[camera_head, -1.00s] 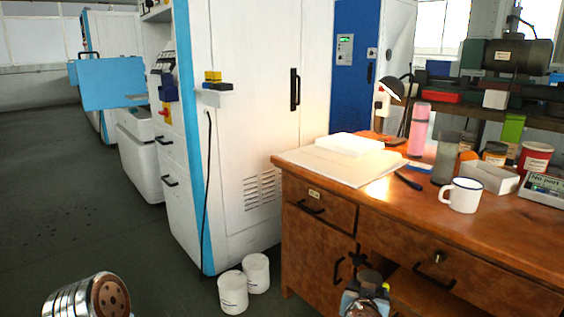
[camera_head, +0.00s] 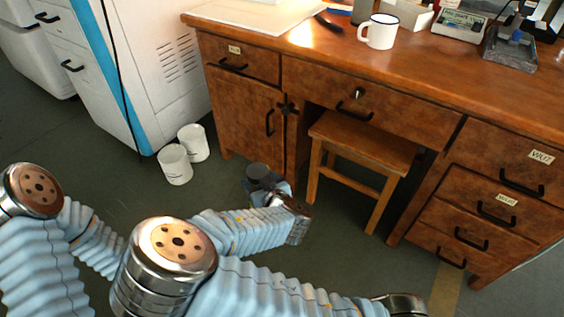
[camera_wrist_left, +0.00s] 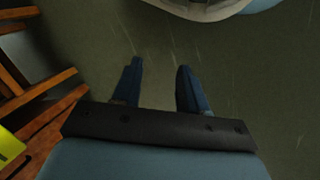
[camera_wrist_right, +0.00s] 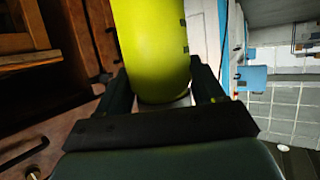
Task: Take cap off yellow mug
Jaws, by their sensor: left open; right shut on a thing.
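The cap cannot be made out in that view. My left gripper (camera_wrist_left: 160,85) is open and empty above the floor. A yellow surface with a dark mark (camera_wrist_left: 10,147), likely the mug, shows at the left edge.
The wooden desk (camera_head: 400,68) has drawers and a stool (camera_head: 365,140) under it. A white enamel mug (camera_head: 379,31) stands on top. Two white pots (camera_head: 175,165) stand on the floor by the white machine (camera_head: 165,50). The floor between them and the desk is clear.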

